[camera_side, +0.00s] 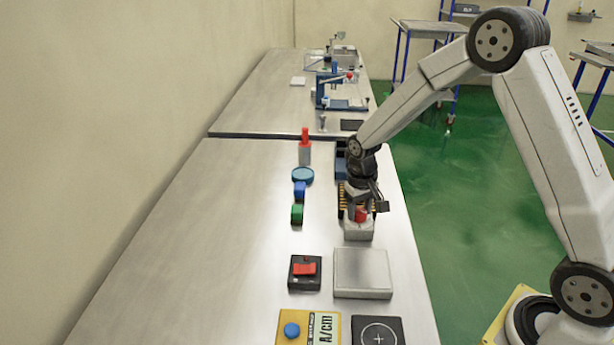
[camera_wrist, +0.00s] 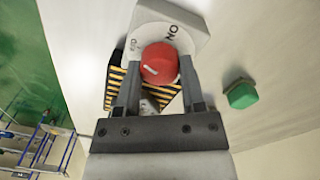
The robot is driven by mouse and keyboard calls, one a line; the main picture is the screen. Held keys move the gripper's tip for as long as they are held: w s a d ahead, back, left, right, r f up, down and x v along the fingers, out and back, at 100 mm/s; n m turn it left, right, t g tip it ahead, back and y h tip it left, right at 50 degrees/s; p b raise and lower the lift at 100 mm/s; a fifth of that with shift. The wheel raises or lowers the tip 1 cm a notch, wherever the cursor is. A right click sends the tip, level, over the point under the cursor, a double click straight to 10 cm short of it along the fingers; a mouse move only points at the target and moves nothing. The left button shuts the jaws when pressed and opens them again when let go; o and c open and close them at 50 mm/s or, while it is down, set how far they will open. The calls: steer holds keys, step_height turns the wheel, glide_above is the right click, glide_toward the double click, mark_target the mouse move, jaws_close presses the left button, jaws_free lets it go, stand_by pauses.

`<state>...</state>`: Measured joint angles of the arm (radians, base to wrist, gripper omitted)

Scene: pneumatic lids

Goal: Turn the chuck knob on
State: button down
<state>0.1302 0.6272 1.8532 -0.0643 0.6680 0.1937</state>
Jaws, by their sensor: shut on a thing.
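The red chuck knob (camera_wrist: 160,64) sits on a light grey block with a white round dial (camera_wrist: 152,35) in the wrist view. The letters "ON" show on the dial to the right of the knob, and another marking, too small to read surely, shows on the left. My gripper (camera_wrist: 158,70) is shut on the knob, one finger on each side. In the side view the red knob (camera_side: 361,214) shows on top of its grey block (camera_side: 358,231), with my gripper (camera_side: 360,206) down on it. The fingers partly hide the knob there.
A green block (camera_side: 297,214), a blue block (camera_side: 300,190) and a round blue piece (camera_side: 303,175) stand left of my gripper. A metal plate (camera_side: 362,274) and a black box with a red switch (camera_side: 305,269) lie nearer the camera. The table's left side is clear.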

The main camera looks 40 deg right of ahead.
mark_target(359, 210)
steer(key=m, duration=1.3)
steer(key=shift+d, duration=0.1)
steer(key=shift+m, duration=0.4)
steer(key=shift+c, duration=1)
jaws_free()
steer(key=shift+w+r, duration=0.15)
steer(key=shift+r, duration=3.8)
